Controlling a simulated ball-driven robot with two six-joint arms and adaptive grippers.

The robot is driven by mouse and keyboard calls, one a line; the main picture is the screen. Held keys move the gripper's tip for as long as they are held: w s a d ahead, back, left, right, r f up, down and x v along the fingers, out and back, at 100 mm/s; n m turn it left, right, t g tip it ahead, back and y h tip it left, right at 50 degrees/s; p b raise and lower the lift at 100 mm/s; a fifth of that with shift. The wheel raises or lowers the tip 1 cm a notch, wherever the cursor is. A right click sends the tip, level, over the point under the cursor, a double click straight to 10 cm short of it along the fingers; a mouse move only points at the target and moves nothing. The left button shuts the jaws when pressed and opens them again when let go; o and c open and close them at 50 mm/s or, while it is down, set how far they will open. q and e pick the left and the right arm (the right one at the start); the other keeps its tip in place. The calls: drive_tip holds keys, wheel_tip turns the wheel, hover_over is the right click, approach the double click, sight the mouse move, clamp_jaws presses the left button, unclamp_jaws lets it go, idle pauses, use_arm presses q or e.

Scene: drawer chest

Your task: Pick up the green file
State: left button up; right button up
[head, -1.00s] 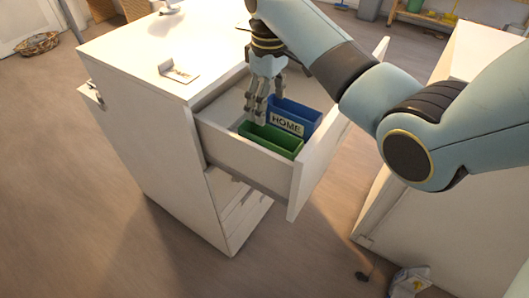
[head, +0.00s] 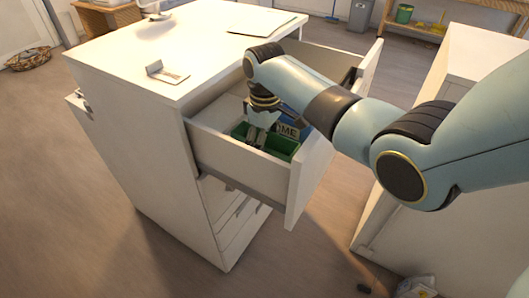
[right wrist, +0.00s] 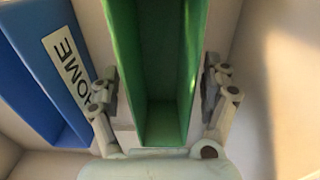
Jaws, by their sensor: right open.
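The green file (head: 279,146) is an open-topped box inside the pulled-out top drawer (head: 238,165). In the right wrist view the green file (right wrist: 163,70) stands between the two fingers of my right gripper (right wrist: 163,92). The fingers are open, one on each side of it, and whether they touch it I cannot tell. In the head view my right gripper (head: 258,136) reaches down into the drawer and hides part of the green file. My left gripper is not in view.
A blue file (head: 288,128) labelled HOME stands beside the green one; it also shows in the right wrist view (right wrist: 40,75). The drawer walls are close around. A white cabinet (head: 455,75) stands at right. A small holder (head: 167,74) sits on the chest top.

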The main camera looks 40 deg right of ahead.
drive_tip(key=shift+f, duration=0.9)
drive_tip(key=c, duration=1.4)
